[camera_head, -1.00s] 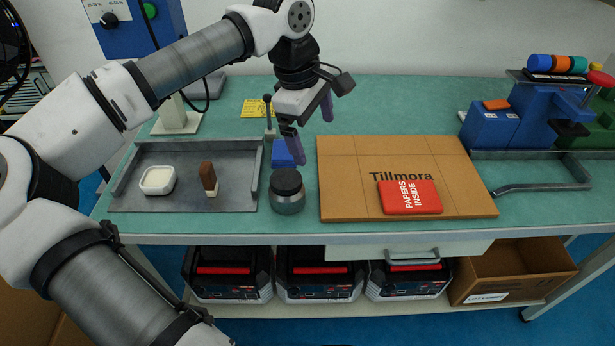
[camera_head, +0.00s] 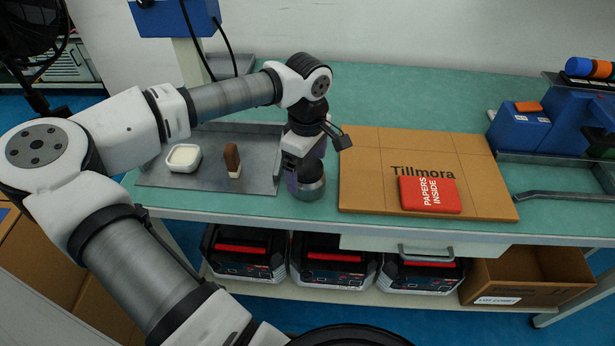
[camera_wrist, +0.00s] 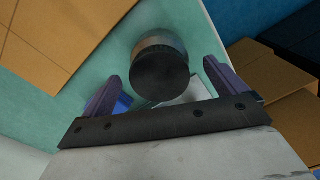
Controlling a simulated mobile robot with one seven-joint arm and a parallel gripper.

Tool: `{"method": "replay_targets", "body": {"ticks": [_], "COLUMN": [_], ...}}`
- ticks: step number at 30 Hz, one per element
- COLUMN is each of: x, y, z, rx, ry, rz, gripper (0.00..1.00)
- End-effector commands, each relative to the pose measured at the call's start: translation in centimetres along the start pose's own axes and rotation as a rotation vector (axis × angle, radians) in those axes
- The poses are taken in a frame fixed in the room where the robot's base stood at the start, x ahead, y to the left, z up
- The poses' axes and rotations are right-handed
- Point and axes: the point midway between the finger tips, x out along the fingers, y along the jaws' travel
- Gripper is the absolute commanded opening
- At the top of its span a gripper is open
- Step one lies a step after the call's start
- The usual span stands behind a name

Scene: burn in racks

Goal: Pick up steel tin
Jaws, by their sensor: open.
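The steel tin (camera_head: 311,190) is a short round can with a black lid and a bare metal side. It stands on the green bench top between the grey tray and the cardboard. In the wrist view the tin (camera_wrist: 159,68) shows from above, lid toward the camera, ahead of the gap between the two purple fingers. My gripper (camera_head: 306,177) is open and points down at the tin, its fingers around or close over it; the head view does not show contact. In the wrist view my gripper (camera_wrist: 160,80) shows no contact with the tin.
A grey tray (camera_head: 210,187) left of the tin holds a white dish (camera_head: 184,158) and a brown-handled brush (camera_head: 232,160). A flat Tillmora cardboard box (camera_head: 365,165) with a red packet (camera_head: 430,194) lies close on the right. The bench's front edge is near.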

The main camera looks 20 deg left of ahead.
Motion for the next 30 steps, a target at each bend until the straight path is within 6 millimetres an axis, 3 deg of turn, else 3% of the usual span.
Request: {"method": "replay_targets", "body": {"ticks": [6, 14, 25, 30], "x": [2.5, 2.8, 2.8, 2.7], "y": [0.0, 0.0, 0.0, 0.0], "z": [0.2, 0.1, 0.1, 0.1], "rx": [0.001, 0.001, 0.001, 0.000], "ry": [-0.002, -0.001, -0.001, -0.001], "rz": [0.001, 0.001, 0.002, 0.002], "gripper": [0.97, 0.95, 0.47, 0.46]}}
